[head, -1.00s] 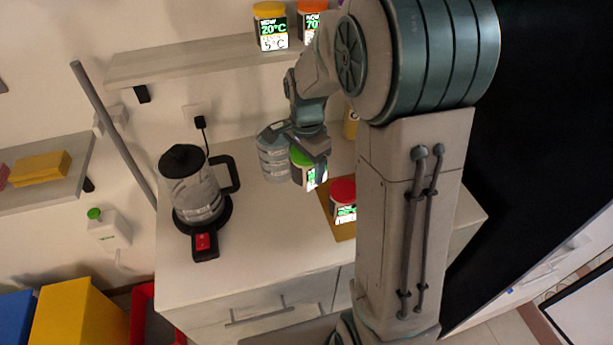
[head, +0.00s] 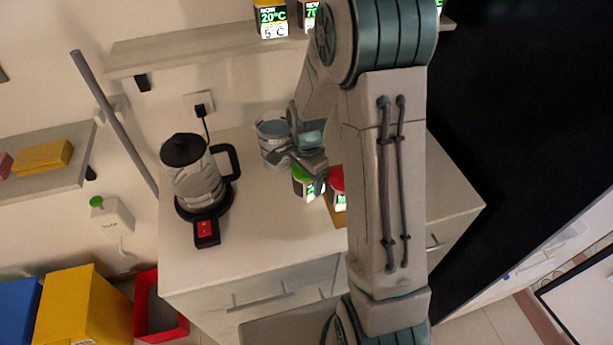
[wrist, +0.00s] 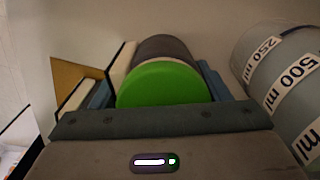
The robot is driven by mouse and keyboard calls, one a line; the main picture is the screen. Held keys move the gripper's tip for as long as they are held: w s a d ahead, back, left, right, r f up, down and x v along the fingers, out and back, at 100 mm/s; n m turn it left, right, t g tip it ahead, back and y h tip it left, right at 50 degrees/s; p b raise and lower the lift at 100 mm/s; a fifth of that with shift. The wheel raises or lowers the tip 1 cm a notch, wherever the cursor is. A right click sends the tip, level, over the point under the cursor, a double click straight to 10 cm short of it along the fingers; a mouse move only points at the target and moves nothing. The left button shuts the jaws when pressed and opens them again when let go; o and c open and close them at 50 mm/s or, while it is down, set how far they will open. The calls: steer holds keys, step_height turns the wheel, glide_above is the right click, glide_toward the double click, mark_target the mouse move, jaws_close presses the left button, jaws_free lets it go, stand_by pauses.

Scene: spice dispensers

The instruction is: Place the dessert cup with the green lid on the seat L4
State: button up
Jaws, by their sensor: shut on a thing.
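The dessert cup with the green lid (head: 303,175) is in my gripper (head: 312,172), above the white counter in the head view. In the wrist view its green lid (wrist: 162,84) faces the camera, with its dark body between the two fingers. My gripper is shut on it. I cannot tell which spot is seat L4.
A measuring jug (head: 271,142) stands close behind my gripper and fills the right of the wrist view (wrist: 285,80). A kettle (head: 195,175) stands at the counter's left. The counter's front left (head: 265,245) is clear.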

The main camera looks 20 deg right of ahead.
steer(key=shift+f, duration=0.25)
steer(key=o, duration=1.1)
steer(key=shift+r, duration=0.1)
steer(key=shift+r, duration=0.15)
